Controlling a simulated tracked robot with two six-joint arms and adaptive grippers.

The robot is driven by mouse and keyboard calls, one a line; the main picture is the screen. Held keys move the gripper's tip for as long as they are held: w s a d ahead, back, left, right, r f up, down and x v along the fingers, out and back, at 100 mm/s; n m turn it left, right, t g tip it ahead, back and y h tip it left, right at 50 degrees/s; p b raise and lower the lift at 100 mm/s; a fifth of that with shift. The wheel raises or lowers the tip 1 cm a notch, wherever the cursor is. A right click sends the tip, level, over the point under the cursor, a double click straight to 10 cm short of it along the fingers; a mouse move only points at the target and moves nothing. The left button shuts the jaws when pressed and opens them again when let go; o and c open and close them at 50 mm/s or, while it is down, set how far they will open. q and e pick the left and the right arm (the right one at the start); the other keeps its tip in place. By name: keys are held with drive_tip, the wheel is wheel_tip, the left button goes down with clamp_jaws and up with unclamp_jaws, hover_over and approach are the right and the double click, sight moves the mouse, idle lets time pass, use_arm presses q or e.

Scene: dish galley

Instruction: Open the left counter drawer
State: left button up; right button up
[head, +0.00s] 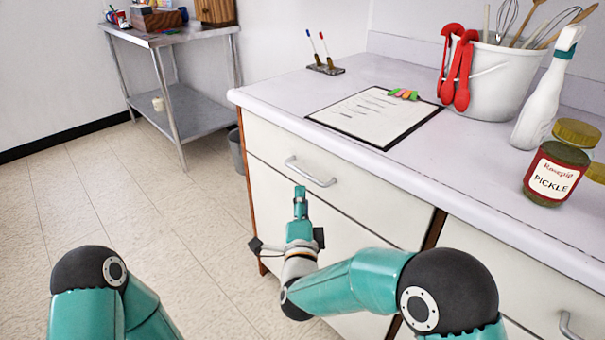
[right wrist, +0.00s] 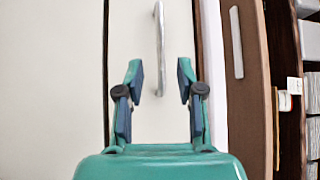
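The left counter drawer (head: 345,182) is a white front under the countertop, flush with the cabinet and closed. Its silver bar handle (head: 310,172) sits in the middle of the front. My right gripper (head: 300,192) is just below and in front of the handle in the head view. In the right wrist view the two fingers (right wrist: 160,75) are apart and empty. The handle (right wrist: 159,45) lies ahead between them, toward the top of that view; I see no contact. My left gripper is out of view; only part of the left arm shows.
The countertop (head: 265,95) holds a clipboard (head: 370,115), a utensil bucket (head: 485,80), a spray bottle (head: 545,95) and a pickle jar (head: 557,172). A steel side table (head: 195,110) and grey bin (head: 237,150) stand left. The left floor is clear.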

sight(302, 174)
drive_tip(key=w, duration=0.6)
drive_tip(key=w+r, duration=0.1)
drive_tip(key=w, duration=0.2)
drive_tip(key=shift+w+a, duration=0.2)
drive_tip(key=shift+a, duration=0.05)
clamp_jaws()
